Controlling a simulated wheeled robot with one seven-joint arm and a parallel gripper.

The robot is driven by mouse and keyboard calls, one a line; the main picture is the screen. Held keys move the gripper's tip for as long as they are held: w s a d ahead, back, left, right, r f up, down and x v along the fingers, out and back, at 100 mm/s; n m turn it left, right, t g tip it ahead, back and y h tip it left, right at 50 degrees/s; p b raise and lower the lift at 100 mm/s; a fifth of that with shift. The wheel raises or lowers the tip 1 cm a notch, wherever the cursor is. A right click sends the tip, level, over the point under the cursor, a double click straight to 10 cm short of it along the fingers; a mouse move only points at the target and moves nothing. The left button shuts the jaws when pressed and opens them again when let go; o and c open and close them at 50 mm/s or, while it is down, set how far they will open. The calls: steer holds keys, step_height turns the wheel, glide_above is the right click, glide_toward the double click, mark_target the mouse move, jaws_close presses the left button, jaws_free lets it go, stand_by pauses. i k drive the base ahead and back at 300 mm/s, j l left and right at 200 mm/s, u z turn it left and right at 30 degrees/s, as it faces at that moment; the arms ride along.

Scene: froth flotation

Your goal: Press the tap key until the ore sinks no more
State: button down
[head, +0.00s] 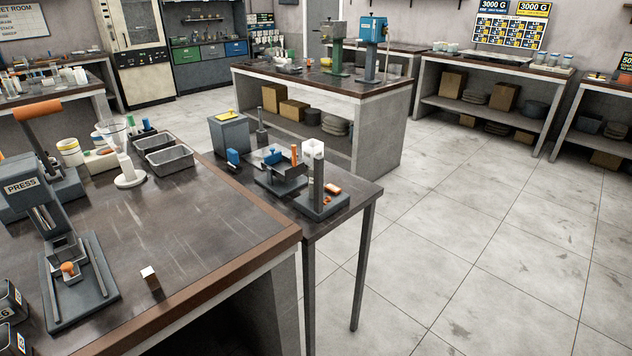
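A tapping stand (322,204) with a dark base stands at the front right of the small grey side table. A pale upright tube (313,160) rises beside a grey post on it; how high the ore stands inside is too small to tell. A small orange key (332,188) lies at the right of the base and looks like the tap key. Nothing touches it. My gripper is not in view.
The side table (352,200) also bears a device with a blue knob (233,157) and a grey box (229,134). The large bench at left holds a press (28,190), metal trays (170,160) and a small block (150,279). The floor (450,230) at right is clear.

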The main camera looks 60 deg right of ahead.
mark_target(333, 188)
steer(key=i+j, duration=0.1)
steer(key=j, duration=0.25)
steer(key=i+j, duration=0.1)
steer(key=j, duration=0.3)
steer(key=i+j, duration=0.1)
steer(key=j, duration=0.25)
steer(key=i+j, duration=0.1)
steer(key=j, duration=0.25)
steer(key=z, duration=1.65)
steer(key=i, duration=0.5)
